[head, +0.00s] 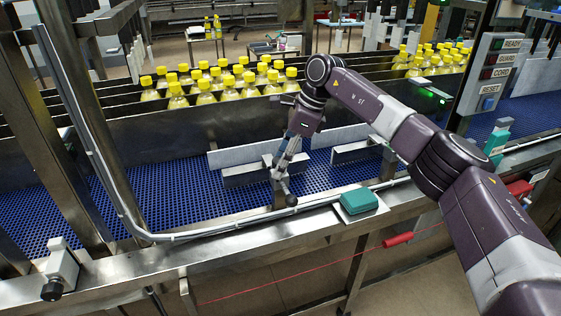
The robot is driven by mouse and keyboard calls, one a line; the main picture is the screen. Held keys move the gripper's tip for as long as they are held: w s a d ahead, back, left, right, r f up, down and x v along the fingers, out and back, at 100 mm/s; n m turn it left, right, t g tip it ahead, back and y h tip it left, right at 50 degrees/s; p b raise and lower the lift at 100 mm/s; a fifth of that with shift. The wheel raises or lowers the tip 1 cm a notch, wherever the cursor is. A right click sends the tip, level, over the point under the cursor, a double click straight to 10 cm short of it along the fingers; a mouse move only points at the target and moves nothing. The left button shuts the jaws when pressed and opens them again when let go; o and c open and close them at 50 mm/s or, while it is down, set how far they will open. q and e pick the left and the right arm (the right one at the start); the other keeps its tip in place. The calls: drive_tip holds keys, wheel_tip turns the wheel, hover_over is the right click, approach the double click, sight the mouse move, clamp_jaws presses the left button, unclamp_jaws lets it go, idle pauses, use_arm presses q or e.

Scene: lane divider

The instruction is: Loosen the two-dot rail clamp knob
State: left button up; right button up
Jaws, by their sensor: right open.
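My right arm reaches in from the right, and its right gripper (280,168) points down over the front rail of the blue conveyor. The gripper is open, with its fingers close above a grey rail clamp with a dark round knob (291,200). I cannot tell whether the fingers touch it. The dot marks are too small to make out, so I cannot tell whether this is the two-dot knob. My left gripper is not in view.
Grey divider plates (262,172) stand on the blue belt (170,200) beside the gripper. A teal box (358,200) sits on the front ledge to the right. A grey block with a black knob (52,289) is at lower left. Yellow-capped bottles (228,88) fill lanes behind.

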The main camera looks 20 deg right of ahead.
drive_tip(key=shift+d+r, duration=0.1)
drive_tip(key=shift+r, duration=0.15)
drive_tip(key=v, duration=1.1)
drive_tip(key=shift+r, duration=0.2)
